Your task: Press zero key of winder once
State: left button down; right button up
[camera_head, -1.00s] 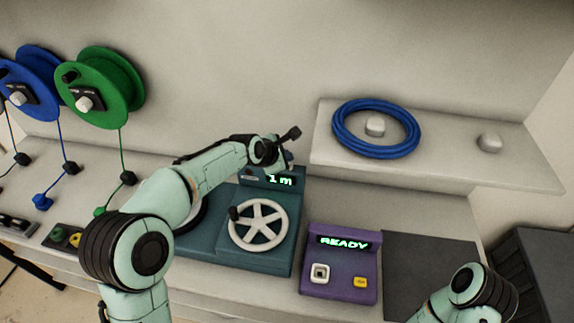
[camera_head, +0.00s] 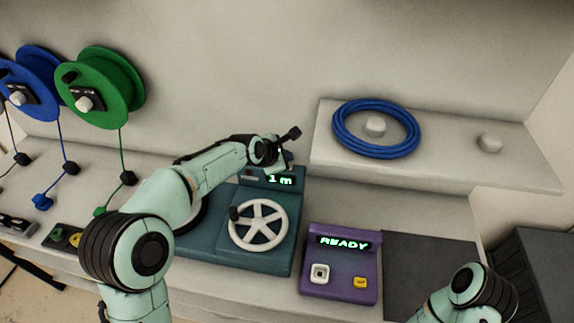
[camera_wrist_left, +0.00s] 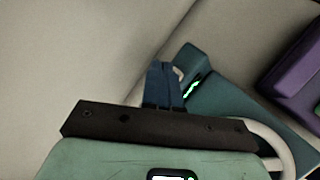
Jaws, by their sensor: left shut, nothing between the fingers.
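The teal winder (camera_head: 220,243) stands on the bench, with a white spoked hand wheel (camera_head: 258,225) on its front. Its raised panel at the back has a lit display (camera_head: 281,180) reading "1 m". My left gripper (camera_head: 283,161) is at the top of this panel, just above the display. In the left wrist view its dark blue fingers (camera_wrist_left: 163,84) are shut with nothing between them, beside the teal panel (camera_wrist_left: 184,62). I cannot tell whether the fingertips touch it. I cannot make out the zero key clearly. My right gripper is out of view.
A purple box (camera_head: 340,285) showing "READY" stands right of the winder, beside a dark mat (camera_head: 430,262). Green (camera_head: 122,75) and blue (camera_head: 38,62) reels are at the left.

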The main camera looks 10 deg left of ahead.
pick_arm(q)
jog(key=shift+f, duration=0.1)
jog(key=shift+f, duration=0.35)
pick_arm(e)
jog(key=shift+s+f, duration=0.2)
pick_arm(q)
jog(key=shift+f+b, duration=0.4)
jog(key=shift+f, duration=0.1)
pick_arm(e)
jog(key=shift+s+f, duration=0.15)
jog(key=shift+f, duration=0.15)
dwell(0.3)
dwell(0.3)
pick_arm(q)
jog(key=shift+r+p, duration=0.55)
jog(key=shift+r, duration=0.35)
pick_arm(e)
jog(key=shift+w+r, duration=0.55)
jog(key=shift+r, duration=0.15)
pick_arm(q)
jog(key=shift+r, duration=0.15)
jog(key=shift+r, duration=0.25)
jog(key=shift+r+p, duration=1.3)
jog(key=shift+r, duration=0.9)
jog(key=shift+f, duration=0.15)
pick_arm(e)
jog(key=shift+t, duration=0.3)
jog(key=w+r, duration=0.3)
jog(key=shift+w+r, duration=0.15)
